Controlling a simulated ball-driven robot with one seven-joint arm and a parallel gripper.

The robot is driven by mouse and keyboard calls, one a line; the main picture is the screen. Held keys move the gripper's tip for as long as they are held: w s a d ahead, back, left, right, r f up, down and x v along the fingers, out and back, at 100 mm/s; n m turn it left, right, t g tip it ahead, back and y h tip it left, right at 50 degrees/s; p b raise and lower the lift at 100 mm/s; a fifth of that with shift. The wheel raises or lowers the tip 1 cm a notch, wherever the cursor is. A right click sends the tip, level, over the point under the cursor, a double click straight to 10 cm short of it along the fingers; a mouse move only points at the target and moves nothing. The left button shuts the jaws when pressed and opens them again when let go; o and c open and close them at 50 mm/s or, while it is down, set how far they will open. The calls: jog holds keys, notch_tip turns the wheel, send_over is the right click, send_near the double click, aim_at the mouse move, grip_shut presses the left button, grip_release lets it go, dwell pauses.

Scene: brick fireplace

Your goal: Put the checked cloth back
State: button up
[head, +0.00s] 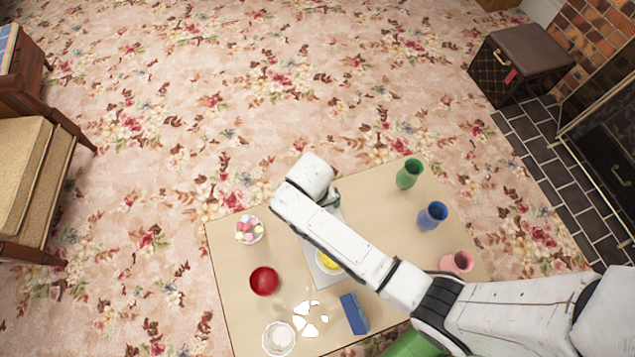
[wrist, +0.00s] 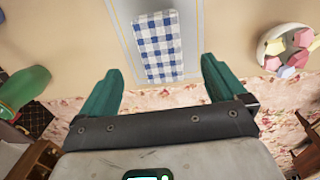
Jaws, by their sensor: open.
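The checked cloth (wrist: 159,44) is blue and white. In the wrist view it lies flat on a grey mat (wrist: 196,72) with yellow lines, on the table. My gripper (wrist: 161,66) is open and empty. Its two teal fingers show on either side of the cloth's near end, apart from each other; I cannot tell their height above it. In the head view my arm hides the cloth, and only part of the grey mat (head: 318,277) shows, with a yellow item (head: 327,263) on it beside my arm.
On the table (head: 222,262) stand a bowl of coloured pieces (head: 249,229), a red bowl (head: 264,281), a white dish (head: 278,338), a blue block (head: 353,313) and green (head: 409,173), blue (head: 432,215) and pink (head: 457,261) vases. White patches (head: 307,328) lie near the front.

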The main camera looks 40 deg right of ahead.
jog(key=s+d+r+n, duration=0.1)
jog(key=s+d+r, duration=0.3)
jog(key=s+r, duration=0.3)
jog(key=s+d+r+n+t, duration=0.1)
jog(key=s+d+r+n, duration=0.1)
jog(key=s+d+r, duration=0.3)
jog(key=s+r, duration=0.2)
jog(key=s, duration=0.1)
jog(key=shift+s+r, duration=0.15)
jog(key=shift+s, duration=0.1)
jog(key=shift+s, duration=0.1)
